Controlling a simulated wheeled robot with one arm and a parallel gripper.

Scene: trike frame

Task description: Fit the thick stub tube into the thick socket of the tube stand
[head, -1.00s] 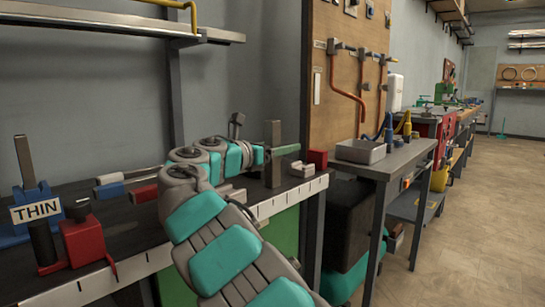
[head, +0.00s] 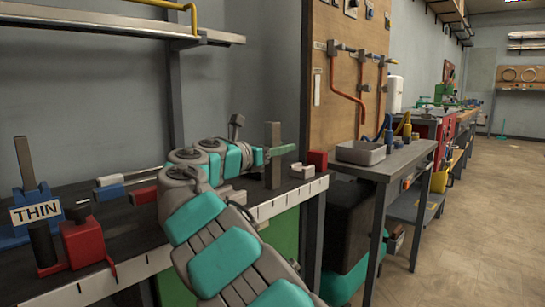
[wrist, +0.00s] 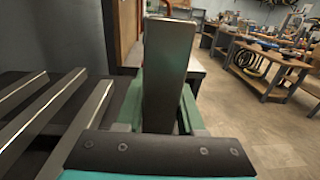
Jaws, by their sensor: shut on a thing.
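My gripper (wrist: 160,120) is shut on a grey, flat-sided upright tube, which I take for the thick stub tube (wrist: 168,65). In the head view the tube (head: 273,155) stands upright between the green fingers, near the bench's front edge. Its lower end is hidden in the wrist view, and I cannot tell whether it touches the bench. A blue stand (head: 70,218) with a THIN label (head: 36,212) is at the far left, with a grey tube (head: 25,165) leaning in it. I cannot make out a thick socket.
A red block with a dark knob (head: 83,240) and a dark cylinder (head: 42,243) stand at the bench's left front. A small red block (head: 317,159) is right of the held tube. A side table (head: 400,158) bears a grey tray (head: 361,152). The floor at right is clear.

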